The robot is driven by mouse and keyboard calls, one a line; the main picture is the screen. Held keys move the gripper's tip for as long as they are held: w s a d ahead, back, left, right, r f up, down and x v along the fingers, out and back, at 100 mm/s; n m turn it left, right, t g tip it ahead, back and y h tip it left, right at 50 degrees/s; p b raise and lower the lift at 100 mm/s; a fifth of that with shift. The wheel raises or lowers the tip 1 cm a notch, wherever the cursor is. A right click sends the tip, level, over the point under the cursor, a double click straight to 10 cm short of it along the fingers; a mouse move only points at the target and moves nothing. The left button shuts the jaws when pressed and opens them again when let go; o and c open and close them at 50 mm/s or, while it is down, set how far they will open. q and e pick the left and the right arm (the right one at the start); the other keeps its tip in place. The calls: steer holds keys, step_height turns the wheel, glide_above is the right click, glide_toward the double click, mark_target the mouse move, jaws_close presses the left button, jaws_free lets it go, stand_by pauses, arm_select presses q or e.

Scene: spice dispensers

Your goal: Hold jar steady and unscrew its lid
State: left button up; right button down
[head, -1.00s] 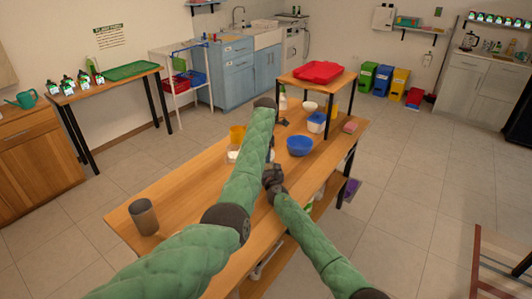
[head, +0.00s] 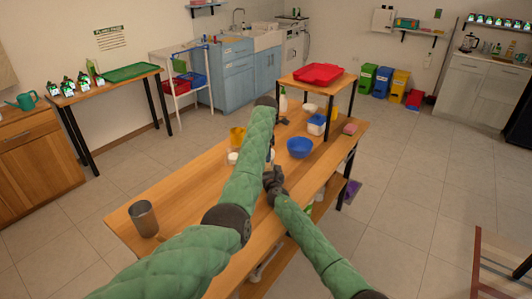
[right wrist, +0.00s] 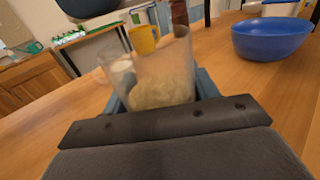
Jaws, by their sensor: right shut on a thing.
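A clear jar (right wrist: 165,75) with pale, grainy contents stands between the fingers of my right gripper (right wrist: 162,98) in the right wrist view. That gripper is shut on it. In the head view my right gripper (head: 273,182) is over the table's middle, and the jar is hidden behind my arms there. My left arm reaches over the table, and its forearm hides most of the left gripper. A dark, blurred shape (right wrist: 88,6) hangs above and left of the jar in the wrist view; I cannot tell whether it is my left gripper. The jar's lid cannot be made out.
A blue bowl (head: 300,148) is right of my arms, and a yellow mug (head: 237,136) is left of them. Another clear container (right wrist: 120,70) with white contents is behind the jar. A grey cup (head: 143,218) stands near the table's left end. A red tray (head: 318,74) is on a raised stand.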

arm_select(q)
steer(key=shift+r, duration=0.35)
steer(key=shift+r, duration=2)
arm_select(e)
steer(key=shift+c, duration=1.8)
jaws_free()
